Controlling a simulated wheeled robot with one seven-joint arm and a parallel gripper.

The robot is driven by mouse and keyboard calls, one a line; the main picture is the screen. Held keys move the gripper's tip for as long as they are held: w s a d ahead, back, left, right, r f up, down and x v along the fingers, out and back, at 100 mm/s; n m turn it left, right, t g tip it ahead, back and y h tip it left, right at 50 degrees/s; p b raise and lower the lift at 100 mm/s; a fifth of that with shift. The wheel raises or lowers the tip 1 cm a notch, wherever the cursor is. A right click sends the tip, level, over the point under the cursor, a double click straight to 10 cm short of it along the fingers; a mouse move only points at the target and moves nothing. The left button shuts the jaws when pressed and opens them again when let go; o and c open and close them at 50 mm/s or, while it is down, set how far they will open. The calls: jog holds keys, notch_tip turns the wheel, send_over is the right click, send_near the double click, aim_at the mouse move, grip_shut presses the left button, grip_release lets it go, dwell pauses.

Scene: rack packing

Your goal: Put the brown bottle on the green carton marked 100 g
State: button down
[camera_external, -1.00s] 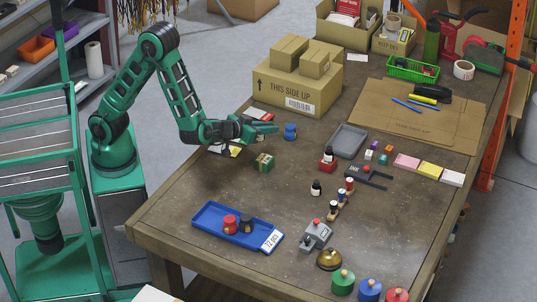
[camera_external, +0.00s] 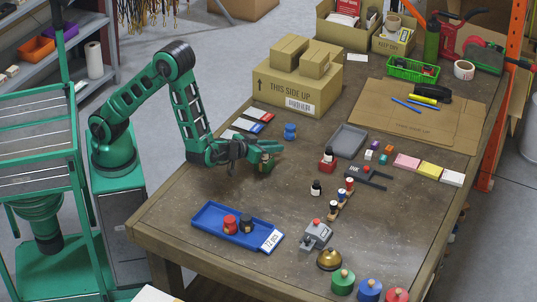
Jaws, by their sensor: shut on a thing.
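My gripper (camera_external: 268,156) is low over the table, its fingers shut around a small green and tan carton (camera_external: 265,167), which they mostly hide. Any mark on it is too small to read. A small dark bottle (camera_external: 316,188) with a pale label stands upright on the bare table, right of the gripper. Another dark bottle (camera_external: 328,154) stands on a red carton (camera_external: 327,166). I cannot tell for sure which bottle is the brown one.
A blue tray (camera_external: 212,226) holds a red and a dark item at the front left. A grey tray (camera_external: 348,141), a large box (camera_external: 290,92) and a blue object (camera_external: 290,131) are behind. A grey device (camera_external: 316,235) and brass bell (camera_external: 330,259) stand in front.

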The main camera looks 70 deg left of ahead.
jog(key=c, duration=1.7)
grip_release()
jog(key=shift+f, duration=0.1)
jog(key=shift+o, duration=0.2)
jog(key=v, duration=1.2)
jog(key=s+a+g, duration=0.7)
jog(key=a, duration=0.2)
jog(key=s+r+m+g+h, duration=0.1)
jog(key=s+r+m+g, duration=0.1)
jog(key=s, duration=0.5)
jog(key=s+r+m+g+h, duration=0.2)
jog(key=s+m, duration=0.3)
jog(key=s, duration=0.3)
jog(key=s+r+m+g+h, duration=0.1)
jog(key=s+r+m+h, duration=0.1)
jog(key=s, duration=0.5)
jog(key=shift+s+r+m+g, duration=0.4)
jog(key=shift+r+m, duration=0.45)
jog(key=shift+m, duration=0.15)
jog(key=shift+a, duration=0.15)
